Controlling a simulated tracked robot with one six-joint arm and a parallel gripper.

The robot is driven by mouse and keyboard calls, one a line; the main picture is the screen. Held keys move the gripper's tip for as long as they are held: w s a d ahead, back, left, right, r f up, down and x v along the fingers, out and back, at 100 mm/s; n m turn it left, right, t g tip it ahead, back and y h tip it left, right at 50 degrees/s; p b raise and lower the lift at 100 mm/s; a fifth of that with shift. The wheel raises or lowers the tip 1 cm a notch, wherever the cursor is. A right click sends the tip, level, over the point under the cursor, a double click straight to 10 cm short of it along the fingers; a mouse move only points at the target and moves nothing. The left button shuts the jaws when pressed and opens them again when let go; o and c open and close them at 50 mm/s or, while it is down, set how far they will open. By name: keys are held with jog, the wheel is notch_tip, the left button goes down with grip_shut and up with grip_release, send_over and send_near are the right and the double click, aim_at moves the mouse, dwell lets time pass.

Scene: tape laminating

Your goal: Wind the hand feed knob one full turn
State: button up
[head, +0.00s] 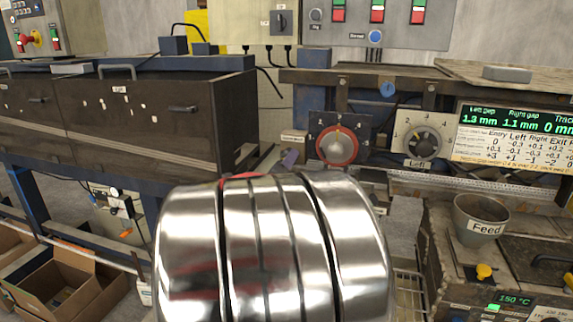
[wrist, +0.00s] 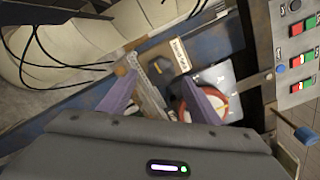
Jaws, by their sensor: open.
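In the wrist view my gripper (wrist: 160,78) is open, with its two purple fingers apart. A ridged metal bar (wrist: 148,85) and part of a tan plate (wrist: 165,62) with small lettering show between and beyond the fingertips. A dark rounded part (wrist: 189,88) sits beside the right fingertip; I cannot tell whether it is the hand feed knob. No clear grasp on anything shows.
A red-ringed dial (head: 337,146) stands right of the finger, close to the right finger in the wrist view (wrist: 222,103). A dark cabinet (head: 140,105) is at left, a Feed cup (head: 480,220) at lower right.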

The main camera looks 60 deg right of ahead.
jog(key=s+a, duration=0.1)
jog(key=a, duration=0.9)
jog(key=shift+s+a, duration=0.15)
jog(key=shift+s, duration=0.25)
jog(key=shift+c, duration=0.4)
